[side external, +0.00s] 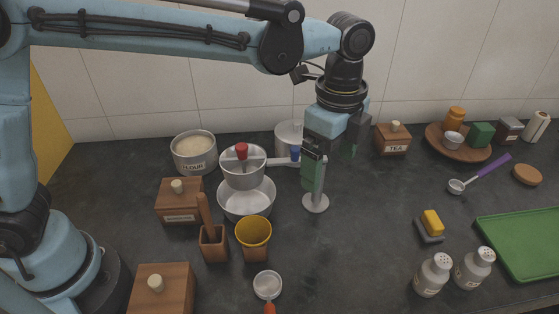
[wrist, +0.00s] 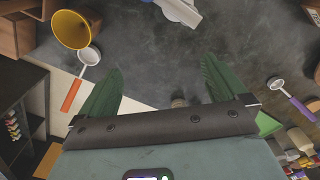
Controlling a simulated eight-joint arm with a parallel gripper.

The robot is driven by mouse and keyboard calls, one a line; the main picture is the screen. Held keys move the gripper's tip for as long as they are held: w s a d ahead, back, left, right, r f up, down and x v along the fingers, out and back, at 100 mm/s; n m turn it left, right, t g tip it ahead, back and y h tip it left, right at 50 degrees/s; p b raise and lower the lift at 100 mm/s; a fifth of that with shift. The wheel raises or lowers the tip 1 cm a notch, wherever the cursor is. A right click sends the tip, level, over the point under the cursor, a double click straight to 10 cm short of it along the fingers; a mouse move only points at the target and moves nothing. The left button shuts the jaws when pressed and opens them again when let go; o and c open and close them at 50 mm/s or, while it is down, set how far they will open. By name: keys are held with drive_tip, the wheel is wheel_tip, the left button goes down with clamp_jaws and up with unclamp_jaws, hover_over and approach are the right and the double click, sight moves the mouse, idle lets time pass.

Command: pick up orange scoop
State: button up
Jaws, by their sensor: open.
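The orange scoop has a round metal cup (side external: 268,284) and an orange handle (side external: 269,308). It lies on the dark counter at the bottom of the side view, its handle cut off by the frame edge. In the wrist view its orange handle (wrist: 72,95) shows whole at the left, with the cup (wrist: 90,55) just beyond it. My gripper (side external: 331,165) is open and empty above the counter, well apart from the scoop, behind it and to the right. In the wrist view the two green fingers of my gripper (wrist: 161,66) are spread wide, with the scoop outside them.
Pots (side external: 247,195) stand behind. A purple-handled scoop (side external: 480,174), salt shakers (side external: 433,275) and a green board (side external: 525,240) are at the right.

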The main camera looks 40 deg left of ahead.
drive_tip(key=c, duration=0.9)
drive_tip(key=m+g+h, duration=0.2)
drive_tip(key=m+h, duration=0.3)
drive_tip(key=m, duration=0.2)
hover_over(269, 303)
drive_tip(key=a, duration=0.2)
drive_tip(key=f, duration=0.1)
drive_tip(key=shift+t, duration=0.3)
drive_tip(key=shift+s+x, duration=0.2)
drive_tip(key=shift+x, duration=1.9)
drive_tip(key=shift+s+x, duration=0.15)
drive_tip(key=shift+x, duration=1.95)
drive_tip(key=shift+s+x, duration=0.2)
drive_tip(key=shift+x, duration=1.95)
